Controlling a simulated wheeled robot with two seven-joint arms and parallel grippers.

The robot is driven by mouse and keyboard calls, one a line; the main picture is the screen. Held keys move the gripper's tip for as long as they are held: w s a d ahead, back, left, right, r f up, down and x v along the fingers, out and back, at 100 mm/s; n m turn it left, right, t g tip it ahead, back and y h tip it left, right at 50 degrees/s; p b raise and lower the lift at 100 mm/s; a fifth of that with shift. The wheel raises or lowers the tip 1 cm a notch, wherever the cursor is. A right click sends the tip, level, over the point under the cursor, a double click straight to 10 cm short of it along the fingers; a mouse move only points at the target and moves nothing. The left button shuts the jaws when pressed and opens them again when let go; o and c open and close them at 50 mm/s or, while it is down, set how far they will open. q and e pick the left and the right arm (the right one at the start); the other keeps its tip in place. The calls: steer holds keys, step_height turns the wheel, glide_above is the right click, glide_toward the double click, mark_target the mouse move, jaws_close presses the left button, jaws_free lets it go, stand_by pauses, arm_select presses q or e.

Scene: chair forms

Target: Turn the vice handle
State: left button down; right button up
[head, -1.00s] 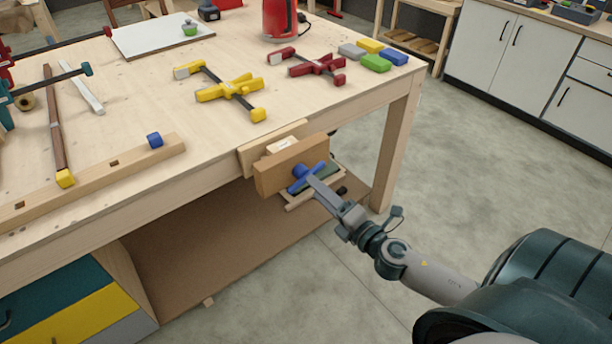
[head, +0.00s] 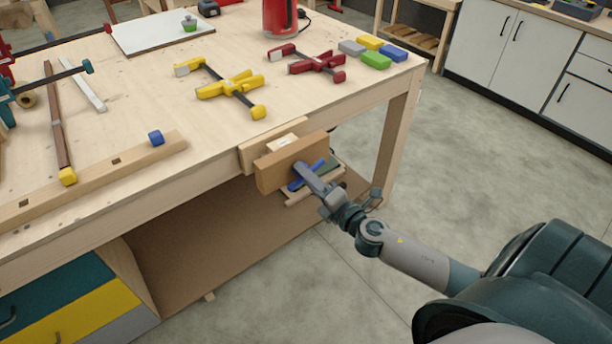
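The wooden vice (head: 277,168) is fixed to the front edge of the workbench, near its right corner. Its blue handle (head: 322,172) sits on the front face of the outer jaw and slants up to the right. My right gripper (head: 302,170) reaches in from the lower right, with its fingertips at the handle's middle. The fingers overlap the handle from this angle, and I cannot tell whether they are closed around it. My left gripper is not in view.
The workbench (head: 215,128) carries yellow clamps (head: 232,87), red clamps (head: 312,62), coloured blocks (head: 375,60) and a long wooden beam (head: 100,178). A shelf (head: 215,240) lies below the top. Open floor (head: 480,150) is on the right.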

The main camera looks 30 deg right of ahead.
steer(key=c, duration=0.4)
steer(key=shift+o, duration=0.2)
steer(key=shift+m, duration=1.2)
steer(key=o, duration=1.1)
steer(key=shift+c, duration=0.2)
